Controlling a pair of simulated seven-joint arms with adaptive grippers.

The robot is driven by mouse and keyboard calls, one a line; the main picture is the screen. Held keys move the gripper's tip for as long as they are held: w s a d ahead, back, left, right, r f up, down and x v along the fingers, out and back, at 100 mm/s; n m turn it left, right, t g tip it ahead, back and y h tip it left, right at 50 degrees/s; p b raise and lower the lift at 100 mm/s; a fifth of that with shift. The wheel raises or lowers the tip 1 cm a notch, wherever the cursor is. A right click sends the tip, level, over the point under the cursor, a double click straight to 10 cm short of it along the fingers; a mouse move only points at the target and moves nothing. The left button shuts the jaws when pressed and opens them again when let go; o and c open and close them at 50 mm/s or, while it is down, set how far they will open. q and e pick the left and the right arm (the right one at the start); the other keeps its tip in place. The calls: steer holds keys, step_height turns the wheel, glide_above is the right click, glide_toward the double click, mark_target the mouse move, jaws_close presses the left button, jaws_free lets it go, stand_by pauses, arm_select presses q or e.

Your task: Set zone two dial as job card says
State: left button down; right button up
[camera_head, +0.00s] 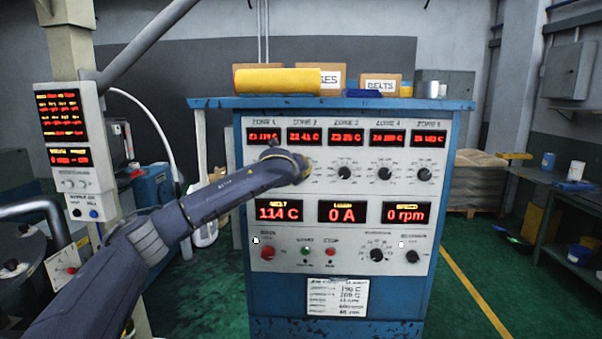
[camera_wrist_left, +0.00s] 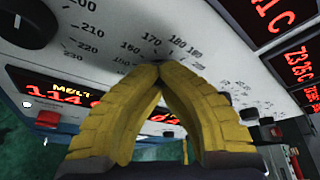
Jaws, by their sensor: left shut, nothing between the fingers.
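The control cabinet (camera_head: 450,150) has a row of zone displays with black dials below. The zone two display (camera_head: 304,136) is lit red; its digits are too small to read surely. My left gripper (camera_head: 305,166) is at the panel under it and hides the zone two dial. In the left wrist view, the yellow fingertips (camera_wrist_left: 165,68) meet at the zone two scale (camera_wrist_left: 176,48), near the printed 170 and 180. The dial's pointer is hidden. The job card (camera_head: 337,297) is low on the cabinet; its handwritten lines are mostly unreadable. My right gripper is not in view.
The zone three dial (camera_head: 345,173) is just right of the gripper; the zone one dial (camera_wrist_left: 24,22) shows in the left wrist view. The melt display (camera_head: 279,211) reads 114 C. A red button (camera_head: 267,253) sits lower left. A yellow roll (camera_head: 277,81) lies on top.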

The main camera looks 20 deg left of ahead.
arm_select(q)
steer(key=shift+d+f, duration=0.3)
steer(key=shift+f, duration=0.25)
steer(key=c, duration=1.8)
jaws_free()
steer(key=o, duration=0.4)
steer(key=shift+w+d, duration=0.2)
steer(key=shift+c, duration=0.2)
steer(key=o, duration=0.5)
steer(key=shift+a+r, duration=0.2)
steer(key=shift+s, duration=0.2)
steer(key=v, duration=1.1)
steer(key=shift+s+r, duration=0.2)
steer(key=shift+s, duration=0.15)
steer(key=shift+o, duration=0.2)
